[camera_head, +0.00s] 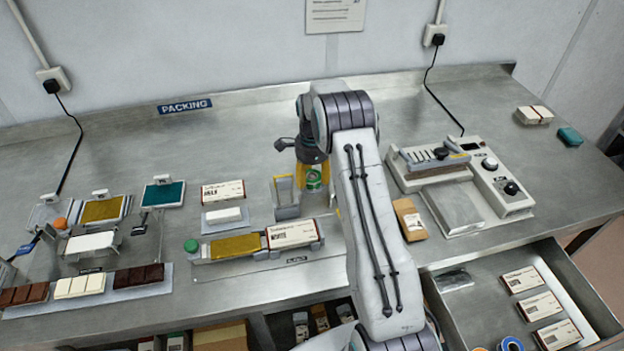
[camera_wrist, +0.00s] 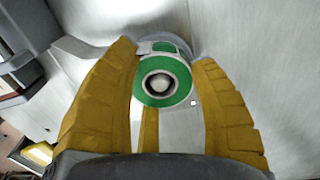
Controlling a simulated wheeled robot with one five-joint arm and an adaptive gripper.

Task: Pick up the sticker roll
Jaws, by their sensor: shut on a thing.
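The sticker roll (camera_head: 313,177) is a small roll with a green and white face. In the head view it sits between the yellow fingers of my gripper (camera_head: 312,177), over the middle of the metal bench. In the wrist view the roll (camera_wrist: 163,92) shows face-on, with a green ring around a pale core. The yellow fingers of my gripper (camera_wrist: 165,95) are shut on it from both sides. I cannot tell whether the roll still touches the bench. My arm hides part of the bench to the right of it.
A grey stand (camera_head: 287,212) is close to the left of my gripper. A long tray (camera_head: 215,262) with a gold slab and a box lies in front. A sealing machine (camera_head: 455,180) and a brown packet (camera_head: 409,219) are to the right. An open drawer (camera_head: 455,300) is at the lower right.

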